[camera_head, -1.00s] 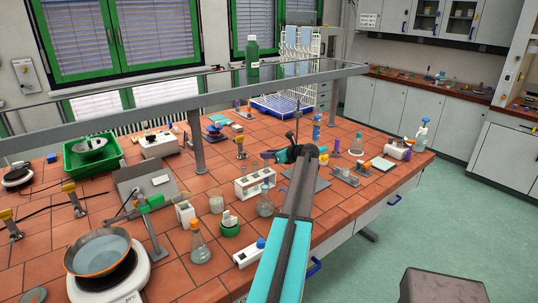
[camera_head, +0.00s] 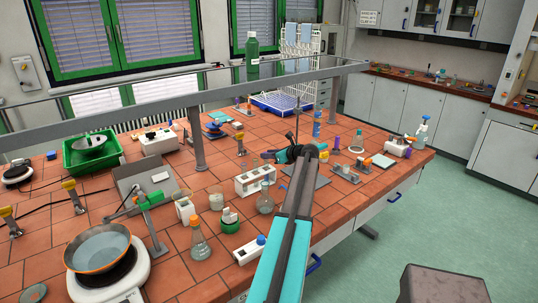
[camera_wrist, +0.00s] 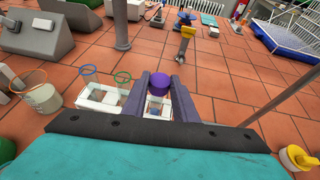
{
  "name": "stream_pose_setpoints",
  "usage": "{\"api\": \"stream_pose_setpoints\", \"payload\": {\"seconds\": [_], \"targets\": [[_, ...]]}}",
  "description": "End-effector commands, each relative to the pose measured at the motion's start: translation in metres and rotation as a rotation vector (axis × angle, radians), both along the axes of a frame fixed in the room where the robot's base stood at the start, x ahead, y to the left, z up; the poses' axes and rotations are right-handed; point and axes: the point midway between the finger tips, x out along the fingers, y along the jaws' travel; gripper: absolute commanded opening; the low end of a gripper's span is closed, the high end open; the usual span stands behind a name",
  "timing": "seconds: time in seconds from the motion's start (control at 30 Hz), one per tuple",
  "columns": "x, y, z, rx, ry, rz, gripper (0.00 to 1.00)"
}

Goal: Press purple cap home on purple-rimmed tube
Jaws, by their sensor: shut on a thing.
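The purple cap (camera_wrist: 160,82) is between the two dark fingers of my gripper (camera_wrist: 160,86) in the wrist view. The fingers are shut on it. The white tube rack (camera_wrist: 97,96) lies just below and behind the fingers. A green rim (camera_wrist: 122,76) and a blue rim (camera_wrist: 88,70) show at the rack, left of the cap. The purple-rimmed tube cannot be made out; the fingers and cap cover part of the rack. In the head view, my gripper (camera_head: 268,155) is small above the bench, close to the rack (camera_head: 249,187), and the cap cannot be told there.
A beaker with an orange ring (camera_wrist: 43,98) stands left of the rack. A grey post (camera_wrist: 120,25) and a yellow-topped stand (camera_wrist: 186,40) are behind. A yellow-topped thing (camera_wrist: 297,158) is at the lower right. Bare tiles lie right of the gripper.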

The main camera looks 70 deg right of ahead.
Motion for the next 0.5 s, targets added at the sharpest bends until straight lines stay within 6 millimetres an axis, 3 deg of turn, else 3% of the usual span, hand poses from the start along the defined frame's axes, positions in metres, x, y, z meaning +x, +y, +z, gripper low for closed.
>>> {"api": "stream_pose_setpoints", "payload": {"seconds": [0.5], "targets": [[0.0,-0.0001,-0.0086,0.0,0.0,0.0,0.0]]}}
